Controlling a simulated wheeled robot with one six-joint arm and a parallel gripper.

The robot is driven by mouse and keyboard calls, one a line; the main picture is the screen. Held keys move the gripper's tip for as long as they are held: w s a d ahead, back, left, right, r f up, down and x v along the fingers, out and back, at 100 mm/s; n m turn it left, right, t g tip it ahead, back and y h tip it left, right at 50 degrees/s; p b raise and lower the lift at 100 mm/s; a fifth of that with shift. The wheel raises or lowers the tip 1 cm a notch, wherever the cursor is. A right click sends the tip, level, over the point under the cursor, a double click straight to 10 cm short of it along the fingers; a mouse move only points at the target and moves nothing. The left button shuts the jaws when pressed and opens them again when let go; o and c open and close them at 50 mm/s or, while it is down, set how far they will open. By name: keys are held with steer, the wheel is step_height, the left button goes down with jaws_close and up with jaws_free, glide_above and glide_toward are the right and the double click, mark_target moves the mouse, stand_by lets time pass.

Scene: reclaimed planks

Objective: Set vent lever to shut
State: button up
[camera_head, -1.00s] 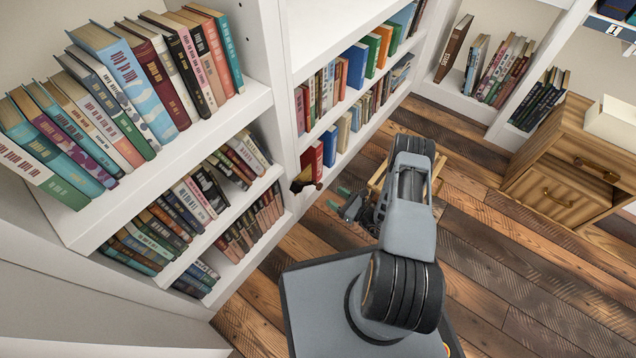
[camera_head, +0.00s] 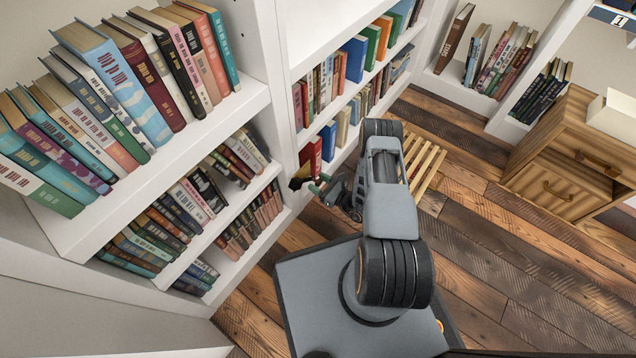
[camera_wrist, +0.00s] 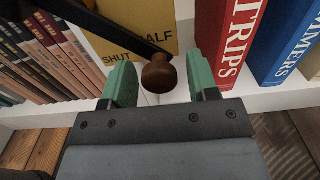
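The vent lever shows in the wrist view as a black rod (camera_wrist: 115,31) ending in a round brown knob (camera_wrist: 159,76). It crosses a yellow plate (camera_wrist: 150,38) marked SHUT at lower left and HALF higher up; the rod passes between these words. My gripper (camera_wrist: 158,66) has green fingers and is open, one on each side of the knob, with visible gaps. I cannot tell the knob's depth relative to the fingertips.
A red book (camera_wrist: 228,40) and a blue book (camera_wrist: 284,42) stand right of the plate, with pale-spined books (camera_wrist: 45,50) at left. White shelving (camera_head: 285,150) stands close to the arm. A slatted wooden piece (camera_head: 425,166) lies on the floor behind my arm.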

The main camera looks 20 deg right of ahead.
jaws_close()
steer(key=shift+a, duration=0.1)
stand_by(0.3)
steer(key=s+a+f+m+b, duration=0.2)
steer(key=a+m, duration=0.3)
steer(key=m, duration=0.4)
steer(key=shift+s+f, duration=0.15)
steer(key=shift+s, duration=0.55)
jaws_free()
steer(key=shift+o, duration=0.6)
steer(key=shift+s+d, duration=0.1)
